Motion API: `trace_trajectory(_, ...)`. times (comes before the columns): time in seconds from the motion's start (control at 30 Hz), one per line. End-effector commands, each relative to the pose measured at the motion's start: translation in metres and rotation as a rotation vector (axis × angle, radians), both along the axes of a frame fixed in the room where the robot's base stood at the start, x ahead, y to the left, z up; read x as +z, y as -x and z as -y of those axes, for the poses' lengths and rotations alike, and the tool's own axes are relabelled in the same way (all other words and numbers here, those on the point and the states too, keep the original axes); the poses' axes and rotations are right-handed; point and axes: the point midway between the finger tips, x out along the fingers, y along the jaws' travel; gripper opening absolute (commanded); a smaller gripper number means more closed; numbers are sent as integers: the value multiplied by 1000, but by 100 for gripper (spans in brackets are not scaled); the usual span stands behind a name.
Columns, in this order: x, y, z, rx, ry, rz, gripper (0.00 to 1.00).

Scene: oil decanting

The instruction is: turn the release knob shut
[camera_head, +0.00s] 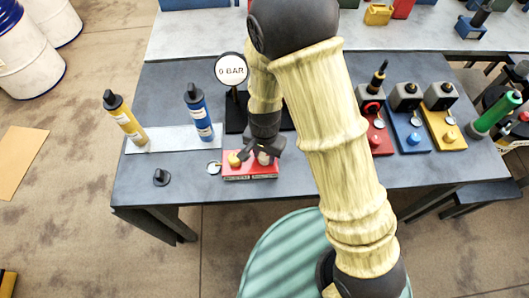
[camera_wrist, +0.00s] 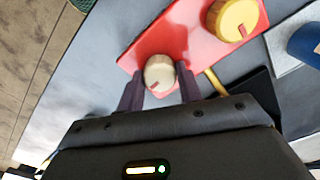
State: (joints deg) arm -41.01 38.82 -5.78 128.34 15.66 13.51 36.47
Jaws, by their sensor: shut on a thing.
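A red control box (camera_head: 250,174) sits near the front edge of the dark table and carries two knobs. A cream knob with a short red mark (camera_wrist: 158,72) is between the fingers of my gripper (camera_wrist: 159,84), which is shut on it. A yellow knob with a red mark (camera_wrist: 231,18) is beside it, untouched; it also shows in the head view (camera_head: 235,159). In the head view my gripper (camera_head: 264,153) comes down onto the box's right side and partly hides the cream knob. I cannot read which knob is labelled release.
A round gauge reading 0 BAR (camera_head: 231,69) stands behind the box. A yellow bottle (camera_head: 125,122) and a blue bottle (camera_head: 199,115) are on a pale strip at left. Red, blue (camera_head: 407,128) and yellow units stand at right. A small black object (camera_head: 161,177) lies front left.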

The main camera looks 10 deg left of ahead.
Motion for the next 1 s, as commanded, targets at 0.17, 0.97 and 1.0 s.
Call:
trace_trajectory(0.17, 1, 0, -1, 109, -2, 1, 13)
trace_trajectory(0.97, 1, -1, -2, 849, -3, 5, 13)
trace_trajectory(1.0, 1, -1, -2, 888, -3, 4, 13)
